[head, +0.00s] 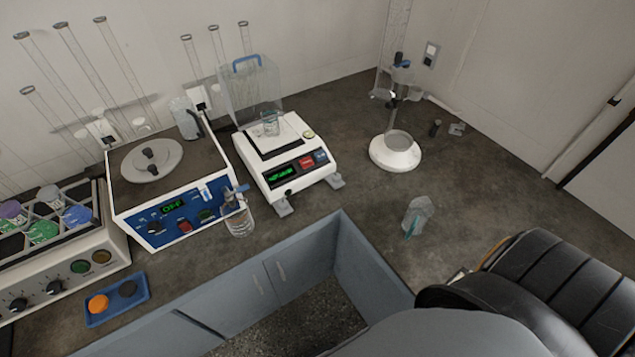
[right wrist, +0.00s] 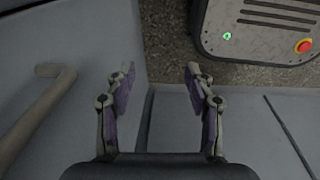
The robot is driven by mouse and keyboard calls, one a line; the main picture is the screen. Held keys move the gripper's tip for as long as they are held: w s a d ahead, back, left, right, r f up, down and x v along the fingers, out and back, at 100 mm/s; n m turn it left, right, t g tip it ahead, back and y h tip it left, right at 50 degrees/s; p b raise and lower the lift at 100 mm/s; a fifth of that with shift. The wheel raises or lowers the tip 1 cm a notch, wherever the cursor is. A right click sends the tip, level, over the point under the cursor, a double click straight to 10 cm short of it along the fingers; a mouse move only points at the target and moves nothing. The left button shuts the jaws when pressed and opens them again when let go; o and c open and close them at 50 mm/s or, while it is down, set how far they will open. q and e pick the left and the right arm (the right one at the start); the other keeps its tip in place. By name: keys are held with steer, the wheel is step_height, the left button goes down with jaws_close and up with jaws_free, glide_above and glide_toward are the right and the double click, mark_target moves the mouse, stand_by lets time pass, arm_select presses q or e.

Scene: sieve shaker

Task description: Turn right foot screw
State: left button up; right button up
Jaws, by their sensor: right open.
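The white balance (head: 280,187) stands at the middle of the counter in the head view, with a green display and red and blue buttons on its front. Its right foot screw (head: 337,181) sticks out at the front right corner, and its left foot screw (head: 285,207) at the front left corner. A glass beaker (head: 270,125) stands on its pan. My right gripper (right wrist: 160,76) shows only in the right wrist view. It is open and empty, over the floor beside grey cabinet fronts, away from the balance. My left gripper is not in view.
A hotplate-like device (head: 170,195) with a blue panel stands left of the balance. A white-based stand (head: 396,155) is at the right back. A crumpled clear bag (head: 417,215) lies on the counter (head: 375,195) right of the balance. A cabinet handle (right wrist: 35,115) is left of my right gripper.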

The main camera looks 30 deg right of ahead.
steer(key=w+a+r+t+b, duration=0.1)
steer(key=w+r+b, duration=0.1)
steer(key=w+r, duration=0.55)
steer(key=w+r+b, duration=0.1)
steer(key=w+r, duration=0.3)
steer(key=w, duration=0.6)
steer(key=w+a+r+t+b, duration=0.1)
steer(key=w+r, duration=0.1)
steer(key=r, duration=1.1)
steer(key=w+a+r+t+b, duration=0.1)
steer(key=w+r+b, duration=0.1)
steer(key=r, duration=1.1)
steer(key=m+t, duration=0.2)
steer(key=t, duration=0.7)
glide_toward(338, 178)
steer(key=shift+s, duration=0.65)
steer(key=shift+w+r+n, duration=0.1)
steer(key=shift+w+n, duration=0.1)
steer(key=shift+n, duration=0.1)
steer(key=shift+w+f, duration=0.3)
steer(key=shift+w, duration=0.15)
steer(key=b+x, duration=0.3)
steer(key=x, duration=0.6)
steer(key=shift+w+r, duration=0.1)
steer(key=shift+w, duration=0.15)
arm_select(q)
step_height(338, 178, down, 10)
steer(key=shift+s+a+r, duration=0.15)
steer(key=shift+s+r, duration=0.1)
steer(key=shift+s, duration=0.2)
